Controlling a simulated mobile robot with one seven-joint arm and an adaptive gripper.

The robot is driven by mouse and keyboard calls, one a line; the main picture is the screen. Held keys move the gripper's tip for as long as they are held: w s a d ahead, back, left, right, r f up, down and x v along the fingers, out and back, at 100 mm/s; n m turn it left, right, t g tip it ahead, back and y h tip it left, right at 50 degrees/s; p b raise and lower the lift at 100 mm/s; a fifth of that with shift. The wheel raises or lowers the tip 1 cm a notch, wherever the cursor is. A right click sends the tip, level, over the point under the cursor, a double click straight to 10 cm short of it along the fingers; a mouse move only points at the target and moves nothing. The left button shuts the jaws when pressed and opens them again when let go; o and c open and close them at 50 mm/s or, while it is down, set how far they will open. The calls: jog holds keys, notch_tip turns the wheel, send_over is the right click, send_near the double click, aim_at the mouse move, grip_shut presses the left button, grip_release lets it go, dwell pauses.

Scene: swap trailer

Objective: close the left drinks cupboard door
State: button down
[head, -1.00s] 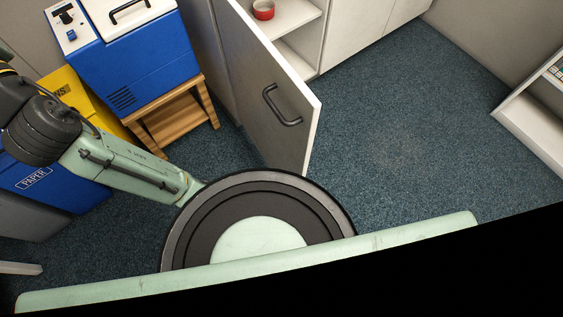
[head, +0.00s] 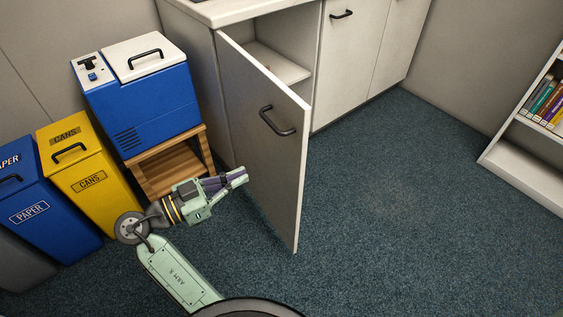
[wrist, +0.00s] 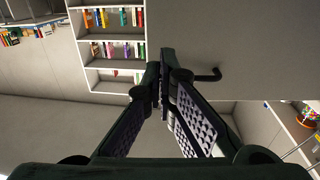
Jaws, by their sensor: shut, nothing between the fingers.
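The left drinks cupboard door (head: 262,160) stands wide open in the head view, its outer grey face turned towards the left and me. Its dark bar handle (head: 277,121) sits high near the free edge. My gripper (head: 243,176) is shut and empty, in front of the door's outer face and below the handle. Whether it touches the door cannot be told. In the wrist view the shut fingers (wrist: 160,88) lie beside the door panel (wrist: 245,45), with the handle (wrist: 207,76) just right of the tips.
The open cupboard shows an empty-looking shelf (head: 275,63). A blue cooler box (head: 145,98) on a wooden stand (head: 165,175) is left of the door. Yellow cans bin (head: 90,180) and blue paper bin (head: 45,200) stand further left. Carpet (head: 390,190) is clear to the right.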

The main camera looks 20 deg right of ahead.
aim_at(295, 151)
jog(key=p+x, duration=0.2)
jog(key=x, duration=1)
jog(key=shift+w+d+p, duration=0.15)
jog(key=shift+p, duration=0.15)
jog(key=shift+w+d, duration=0.15)
jog(key=shift+d, duration=0.25)
jog(key=shift+d, duration=0.1)
